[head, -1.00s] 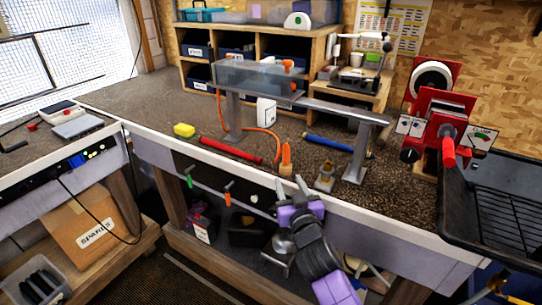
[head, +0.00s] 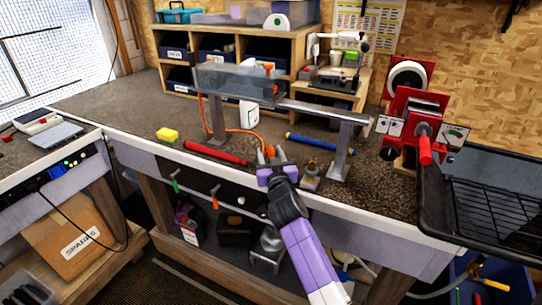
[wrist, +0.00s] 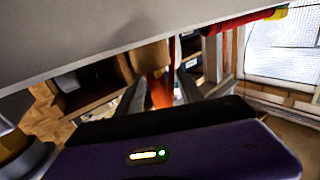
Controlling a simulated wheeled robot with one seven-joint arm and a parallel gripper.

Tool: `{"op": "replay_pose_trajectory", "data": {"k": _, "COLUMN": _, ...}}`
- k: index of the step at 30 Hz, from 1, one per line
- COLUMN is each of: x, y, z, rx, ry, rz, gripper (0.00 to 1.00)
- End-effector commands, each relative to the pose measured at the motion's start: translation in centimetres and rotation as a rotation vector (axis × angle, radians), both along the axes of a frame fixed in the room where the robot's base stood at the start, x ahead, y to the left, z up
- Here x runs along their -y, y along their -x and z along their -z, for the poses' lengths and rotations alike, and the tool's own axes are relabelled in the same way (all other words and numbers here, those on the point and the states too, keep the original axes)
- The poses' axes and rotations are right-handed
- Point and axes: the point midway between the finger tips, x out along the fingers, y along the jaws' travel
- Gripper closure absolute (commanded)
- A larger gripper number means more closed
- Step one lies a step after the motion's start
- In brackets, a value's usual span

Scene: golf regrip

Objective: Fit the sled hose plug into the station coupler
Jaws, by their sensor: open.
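The orange hose plug (head: 270,151) stands at the bench's front edge, with its orange hose (head: 240,131) running back to the clear tank on the metal rail. My gripper (head: 270,158) is at the plug, its two fingers apart on either side of it. In the wrist view, an orange and tan piece (wrist: 158,88) shows between my open fingers (wrist: 160,95); I cannot tell whether they touch it. The brass station coupler (head: 311,179) sits upright on the bench edge, just right of my gripper, with nothing in it.
A metal rail post (head: 342,152) stands right behind the coupler. A red grip (head: 215,153) and a blue grip (head: 311,141) lie on the bench. A yellow sponge (head: 167,134) is at the left. A red clamp (head: 410,130) and black tray (head: 490,190) stand right.

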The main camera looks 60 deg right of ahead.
Motion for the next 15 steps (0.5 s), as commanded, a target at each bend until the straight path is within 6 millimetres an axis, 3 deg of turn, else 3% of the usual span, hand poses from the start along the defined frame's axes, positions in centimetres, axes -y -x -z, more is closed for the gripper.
{"op": "replay_pose_trajectory", "data": {"k": 10, "x": 0.64, "y": -0.65, "z": 0.07, "rx": -0.001, "ry": -0.001, "rz": -0.001, "gripper": 0.55}}
{"op": "replay_pose_trajectory", "data": {"k": 15, "x": 0.63, "y": -0.64, "z": 0.06, "rx": -0.001, "ry": -0.001, "rz": -0.001, "gripper": 0.87}}
